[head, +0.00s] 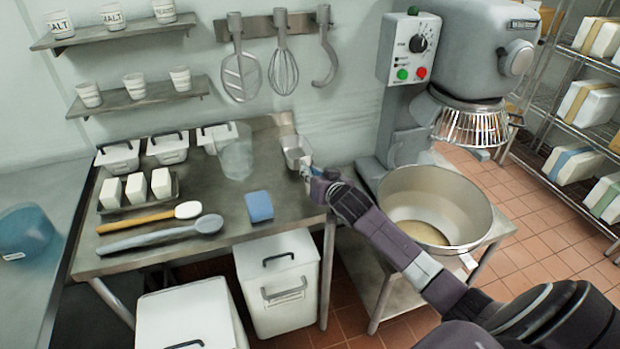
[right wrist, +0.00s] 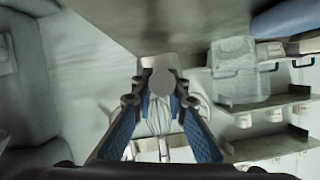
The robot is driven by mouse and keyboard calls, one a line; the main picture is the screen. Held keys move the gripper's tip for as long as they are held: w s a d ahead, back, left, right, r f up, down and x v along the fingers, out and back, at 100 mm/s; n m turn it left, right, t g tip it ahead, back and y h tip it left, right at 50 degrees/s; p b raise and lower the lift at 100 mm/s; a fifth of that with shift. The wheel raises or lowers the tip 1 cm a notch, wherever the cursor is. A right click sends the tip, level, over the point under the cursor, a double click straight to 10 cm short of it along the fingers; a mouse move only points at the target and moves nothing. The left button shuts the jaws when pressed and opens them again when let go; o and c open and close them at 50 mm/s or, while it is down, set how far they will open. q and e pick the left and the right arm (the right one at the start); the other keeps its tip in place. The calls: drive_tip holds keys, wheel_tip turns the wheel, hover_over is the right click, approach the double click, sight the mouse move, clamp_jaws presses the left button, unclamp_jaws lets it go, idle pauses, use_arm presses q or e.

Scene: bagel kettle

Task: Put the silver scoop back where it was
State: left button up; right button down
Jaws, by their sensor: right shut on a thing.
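The silver scoop (head: 296,152) is a small metal scoop at the back right corner of the steel table (head: 236,190). My right gripper (head: 308,173) reaches in from the right and is shut on the scoop at its near side. In the right wrist view the fingers (right wrist: 160,102) point at the scoop (right wrist: 158,63), which is beyond their tips. I cannot tell whether the scoop touches the table top or hangs just above it. My left gripper is not in view.
A clear jug (head: 236,158) stands left of the scoop. A blue sponge (head: 259,206) and two long utensils lie nearer the front. The mixer bowl (head: 434,205) is on the right. A whisk (head: 283,68) and other tools hang on the wall above.

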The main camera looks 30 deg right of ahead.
wheel_tip(320, 180, down, 2)
drive_tip(key=shift+f, duration=0.15)
drive_tip(key=c, duration=1.9)
unclamp_jaws()
drive_tip(key=shift+s, duration=0.15)
drive_tip(key=v, duration=1.1)
drive_tip(key=shift+s+b, duration=0.35)
drive_tip(key=shift+b, duration=0.1)
drive_tip(key=shift+a, duration=0.15)
